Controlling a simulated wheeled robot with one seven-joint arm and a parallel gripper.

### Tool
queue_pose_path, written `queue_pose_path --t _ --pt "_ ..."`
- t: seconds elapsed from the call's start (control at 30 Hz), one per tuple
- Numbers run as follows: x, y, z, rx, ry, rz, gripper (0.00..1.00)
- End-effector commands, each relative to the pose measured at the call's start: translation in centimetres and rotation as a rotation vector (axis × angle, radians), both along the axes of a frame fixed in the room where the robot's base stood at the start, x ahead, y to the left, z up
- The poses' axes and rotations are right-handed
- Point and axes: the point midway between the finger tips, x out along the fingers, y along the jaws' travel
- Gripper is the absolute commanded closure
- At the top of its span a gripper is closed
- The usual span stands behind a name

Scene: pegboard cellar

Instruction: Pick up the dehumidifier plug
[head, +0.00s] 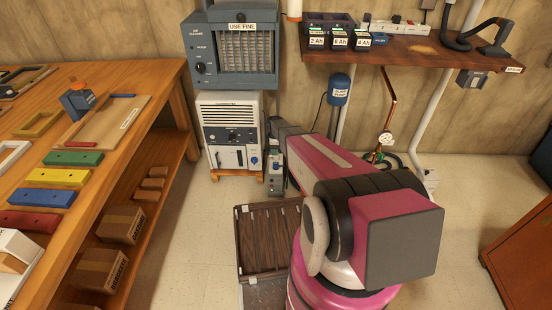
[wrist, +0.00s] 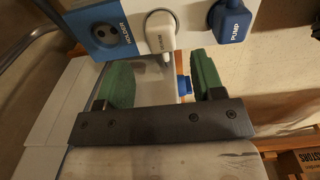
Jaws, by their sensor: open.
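In the wrist view, a white plug (wrist: 161,34) with a small dark label sits in a pale panel, its cord hanging down. The label is too small to read surely; it may be the dehumidifier plug. My gripper (wrist: 163,82) is open, its two green-padded fingers below the plug, one to each side. The fingers do not touch the plug, and nothing is clamped between them. In the head view, the white dehumidifier-like unit (head: 230,112) stands under a blue-grey heater or filter box. My arm reaches toward its right side and hides most of the gripper there.
A blue plug marked PUMP (wrist: 231,20) sits just right of the white plug, and a blue socket (wrist: 100,32) lies left. A small blue part (wrist: 184,84) shows behind the fingers. A workbench (head: 150,75) stands left, a brown slatted case (head: 262,262) on the floor.

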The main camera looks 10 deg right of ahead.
Motion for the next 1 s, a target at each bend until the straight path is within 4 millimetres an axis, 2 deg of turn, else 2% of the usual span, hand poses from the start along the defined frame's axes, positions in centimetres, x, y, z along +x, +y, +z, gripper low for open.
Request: queue_pose_path --t 0.33,0.6,0.67,0.7,0.8,1.0 --pt "-0.1 0.4 -4.4 0.000 0.001 0.000 0.38" --pt "-0.2 0.4 -4.8 0.000 -0.001 -0.001 0.38" --pt "-0.2 0.4 -4.8 0.000 -0.001 -0.001 0.55" --pt "-0.2 0.4 -4.8 0.000 -0.001 -0.001 0.68" --pt "-0.2 0.4 -4.8 0.000 -0.001 -0.001 0.97" --pt "-0.2 0.4 -4.8 0.000 -0.001 -0.001 0.97"
